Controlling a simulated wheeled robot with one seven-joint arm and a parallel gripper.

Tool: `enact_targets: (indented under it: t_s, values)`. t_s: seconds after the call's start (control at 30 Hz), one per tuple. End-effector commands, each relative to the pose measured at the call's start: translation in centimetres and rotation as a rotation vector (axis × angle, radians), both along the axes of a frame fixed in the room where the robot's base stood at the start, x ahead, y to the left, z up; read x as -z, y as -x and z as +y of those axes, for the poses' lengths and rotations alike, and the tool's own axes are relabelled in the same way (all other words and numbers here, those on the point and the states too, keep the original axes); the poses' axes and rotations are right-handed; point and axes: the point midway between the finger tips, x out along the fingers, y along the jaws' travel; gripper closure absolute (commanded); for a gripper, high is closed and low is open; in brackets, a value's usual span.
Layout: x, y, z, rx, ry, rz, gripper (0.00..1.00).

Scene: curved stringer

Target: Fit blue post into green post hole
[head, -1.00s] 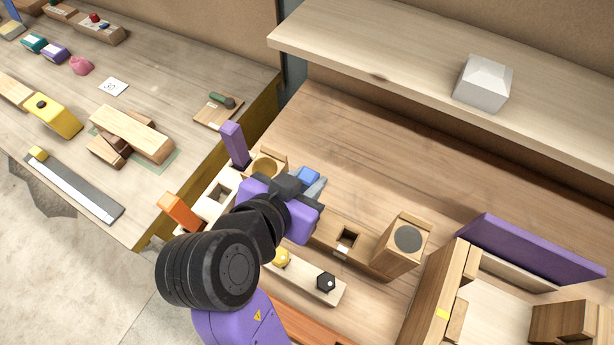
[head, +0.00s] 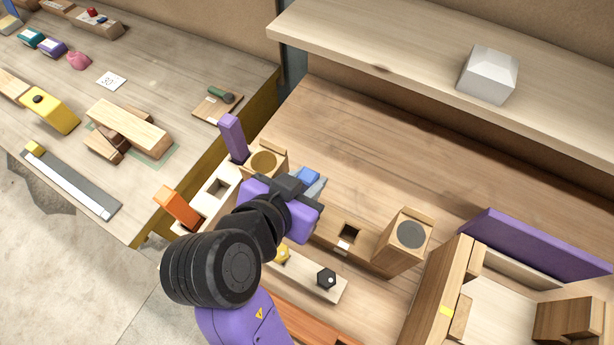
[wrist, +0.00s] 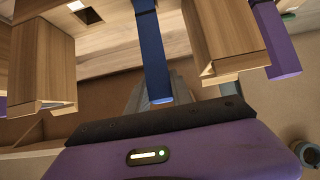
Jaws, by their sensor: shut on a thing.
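My gripper (head: 311,187) is shut on the blue post (head: 308,175), whose top shows in the head view. The blue post (wrist: 151,50) also shows in the wrist view as a long bar running up from the grey fingers, between two wooden blocks. I cannot tell whether its far end touches anything. A square hole (head: 349,231) with a pale label lies just right of my gripper. Another square hole (head: 218,187) sits in a pale block to the left. No green marking is clear, so I cannot tell which hole is the green post's. My arm hides the bench below the gripper.
A purple post (head: 232,136) stands upright at the left, with an orange post (head: 177,206) nearer. A tall wooden block (head: 405,240) stands right of my gripper. A shelf (head: 400,65) overhangs the back. The bench behind the gripper is clear.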

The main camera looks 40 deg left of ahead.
Motion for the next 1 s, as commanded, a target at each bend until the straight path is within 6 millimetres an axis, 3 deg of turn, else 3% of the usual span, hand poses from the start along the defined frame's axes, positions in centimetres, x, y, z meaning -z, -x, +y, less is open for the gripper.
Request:
enact_targets:
  t_s: [0.6, 0.63, 0.73, 1.0]
  values:
    - [1.5, 0.0, 0.0, 0.000, 0.000, 0.000, 1.00]
    - [1.3, 0.0, 0.0, 0.000, 0.000, 0.000, 0.67]
    - [1.3, 0.0, 0.0, 0.000, 0.000, 0.000, 0.48]
    - [1.3, 0.0, 0.0, 0.000, 0.000, 0.000, 0.48]
